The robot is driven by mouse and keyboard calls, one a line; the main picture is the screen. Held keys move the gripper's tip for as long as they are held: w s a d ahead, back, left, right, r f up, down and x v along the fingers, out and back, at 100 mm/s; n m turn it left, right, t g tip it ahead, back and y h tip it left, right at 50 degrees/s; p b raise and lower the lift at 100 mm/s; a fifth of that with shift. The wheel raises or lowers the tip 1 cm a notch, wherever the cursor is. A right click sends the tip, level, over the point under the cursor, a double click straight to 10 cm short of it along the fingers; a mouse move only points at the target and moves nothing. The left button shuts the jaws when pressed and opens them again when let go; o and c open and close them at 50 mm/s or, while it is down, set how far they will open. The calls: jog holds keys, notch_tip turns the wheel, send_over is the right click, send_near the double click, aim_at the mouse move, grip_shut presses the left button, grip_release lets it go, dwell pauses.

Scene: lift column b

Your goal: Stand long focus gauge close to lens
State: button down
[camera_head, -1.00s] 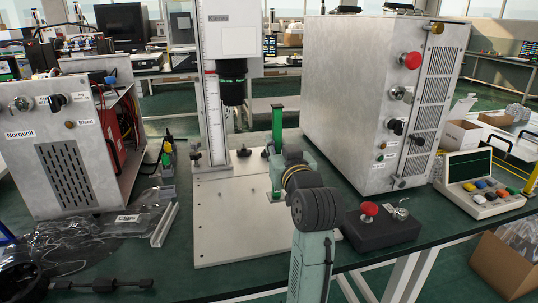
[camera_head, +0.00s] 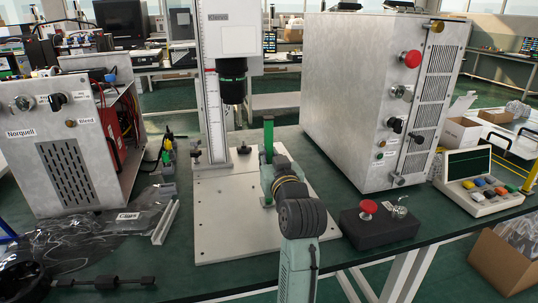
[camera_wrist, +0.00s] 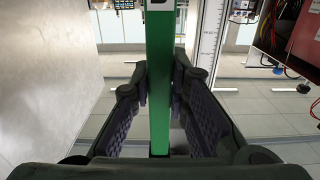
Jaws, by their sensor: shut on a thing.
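The long green focus gauge (camera_head: 268,133) is upright over the pale base plate (camera_head: 225,235), right of and in front of the black lens (camera_head: 232,82). Its top is lower than the lens's bottom edge in the picture. My gripper (camera_head: 267,160) is shut on the gauge and hides its middle. The gauge's foot shows below the gripper; I cannot tell whether it touches the plate. In the wrist view the green gauge (camera_wrist: 160,80) runs vertically between both fingers of my gripper (camera_wrist: 159,85), with a dark mark at its top.
The lens column with its scale (camera_head: 212,110) stands behind left. A large metal cabinet (camera_head: 345,100) is close on the right. A black box with a red button (camera_head: 368,208) is at front right. Several small upright pieces (camera_head: 168,160) and a metal rail (camera_head: 165,223) are left.

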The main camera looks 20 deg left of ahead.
jog(key=shift+r, duration=0.1)
jog(key=c, duration=1.6)
grip_release()
jog(key=shift+f, duration=0.2)
jog(key=shift+o, duration=0.2)
